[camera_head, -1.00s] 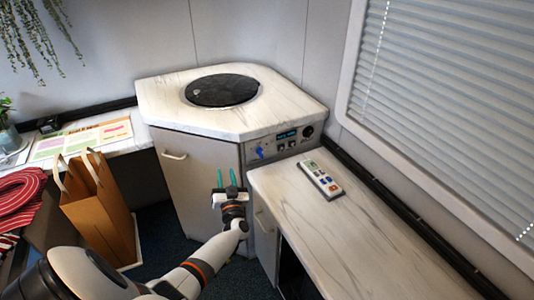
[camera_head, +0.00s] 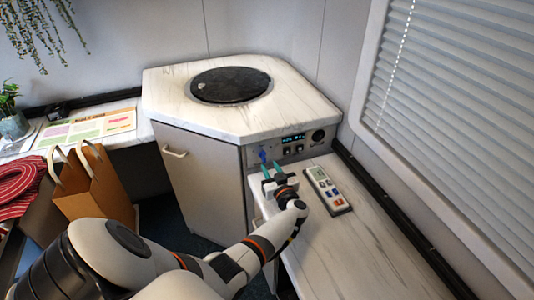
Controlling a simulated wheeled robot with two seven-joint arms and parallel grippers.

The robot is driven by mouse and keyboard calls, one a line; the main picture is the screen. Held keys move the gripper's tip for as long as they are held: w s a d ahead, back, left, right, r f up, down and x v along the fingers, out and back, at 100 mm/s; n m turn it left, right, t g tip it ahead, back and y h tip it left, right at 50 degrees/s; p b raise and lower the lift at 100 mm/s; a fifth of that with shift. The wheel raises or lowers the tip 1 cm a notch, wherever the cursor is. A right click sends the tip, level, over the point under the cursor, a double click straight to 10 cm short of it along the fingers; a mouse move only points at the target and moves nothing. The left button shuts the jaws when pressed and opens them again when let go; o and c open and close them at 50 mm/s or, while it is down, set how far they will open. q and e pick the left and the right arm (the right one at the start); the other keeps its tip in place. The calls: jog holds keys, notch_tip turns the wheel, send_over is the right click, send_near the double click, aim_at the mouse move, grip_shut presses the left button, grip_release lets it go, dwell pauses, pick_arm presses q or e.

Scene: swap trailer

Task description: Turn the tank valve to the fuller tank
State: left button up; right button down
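The blue tank valve handle (camera_head: 263,155) sits on the grey control panel (camera_head: 311,147) on the front of the corner cabinet, at the panel's left end. A small lit display (camera_head: 293,138) is to its right; its readings are too small to make out. My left gripper (camera_head: 272,168) is open, its two teal fingers pointing up toward the panel. The fingertips are just below and right of the valve, and I see no contact. My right gripper is not in view.
A white remote (camera_head: 328,189) lies on the marble counter (camera_head: 365,240), right of my gripper. The corner cabinet top (camera_head: 200,112) carries a round dark lid (camera_head: 230,85). A paper bag (camera_head: 95,188) stands at left. A blind (camera_head: 460,130) covers the right wall.

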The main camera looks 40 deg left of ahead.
aim_at(265, 158)
pick_arm(q)
jog(key=shift+b+x, duration=0.45)
jog(key=shift+x, duration=1.9)
grip_shut()
